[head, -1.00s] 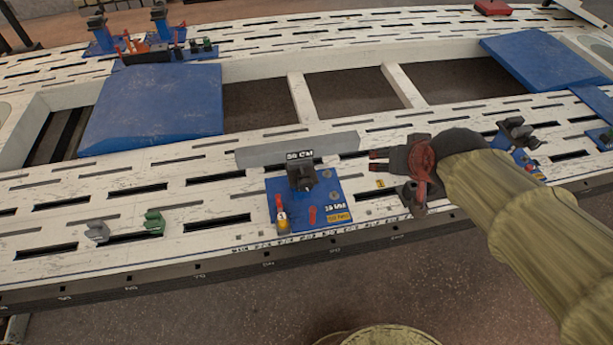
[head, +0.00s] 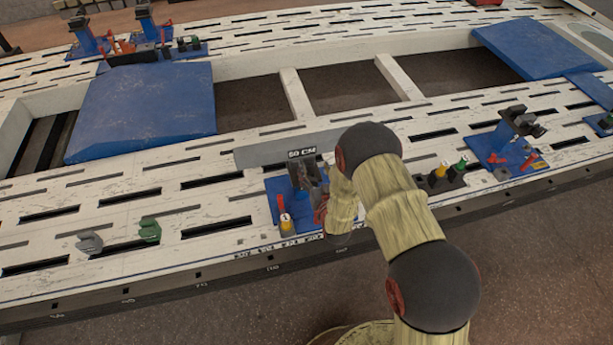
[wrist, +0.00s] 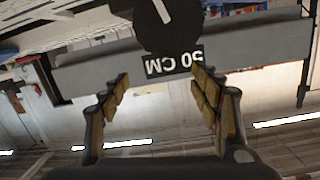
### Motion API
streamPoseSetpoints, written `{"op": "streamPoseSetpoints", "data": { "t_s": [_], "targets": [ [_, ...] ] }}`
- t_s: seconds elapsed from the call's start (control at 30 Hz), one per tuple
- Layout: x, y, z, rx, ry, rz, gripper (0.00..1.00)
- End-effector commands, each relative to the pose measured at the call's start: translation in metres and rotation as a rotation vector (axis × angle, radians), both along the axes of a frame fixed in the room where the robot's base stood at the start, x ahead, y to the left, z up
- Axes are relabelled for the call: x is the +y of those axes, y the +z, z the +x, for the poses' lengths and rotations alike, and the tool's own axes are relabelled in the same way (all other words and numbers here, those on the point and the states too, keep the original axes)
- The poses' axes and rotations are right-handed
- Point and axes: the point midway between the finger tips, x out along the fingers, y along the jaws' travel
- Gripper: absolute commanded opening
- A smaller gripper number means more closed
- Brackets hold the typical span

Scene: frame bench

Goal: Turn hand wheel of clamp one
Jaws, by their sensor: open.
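Clamp one (head: 300,176) is a dark clamp on a blue plate (head: 277,189), with a yellow cap marked 1 (head: 286,223) at its front. A "50 CM" label stands behind it in the head view. In the wrist view a dark round part with a white stripe (wrist: 168,22), which looks like the hand wheel, is at top centre beyond the fingers. My gripper (wrist: 160,78) is open and empty, its yellow-padded fingers apart on either side below that part. No contact shows. In the head view my arm hides most of the gripper and the plate's right side.
A grey bar (head: 270,152) lies behind the clamp. Another clamp on a blue plate (head: 505,145) and a holder with yellow and green caps (head: 443,178) stand to the right. Grey (head: 90,242) and green (head: 149,230) small parts sit left on the slotted white frame.

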Motion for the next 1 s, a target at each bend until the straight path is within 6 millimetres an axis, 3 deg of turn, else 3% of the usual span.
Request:
{"op": "streamPoseSetpoints", "data": {
  "t_s": [0.03, 0.13, 0.3, 0.4, 1.0],
  "targets": [
    [0.003, -0.022, -0.011, -0.018, 0.008, 0.009, 0.63],
    [0.006, -0.042, -0.028, -0.064, 0.018, 0.027, 0.63],
    [0.008, -0.06, -0.046, -0.109, 0.028, 0.045, 0.63],
    [0.008, -0.062, -0.047, -0.12, 0.03, 0.05, 0.63],
    [0.028, -0.063, 0.021, -0.121, 0.03, 0.051, 0.63]
  ]
}}
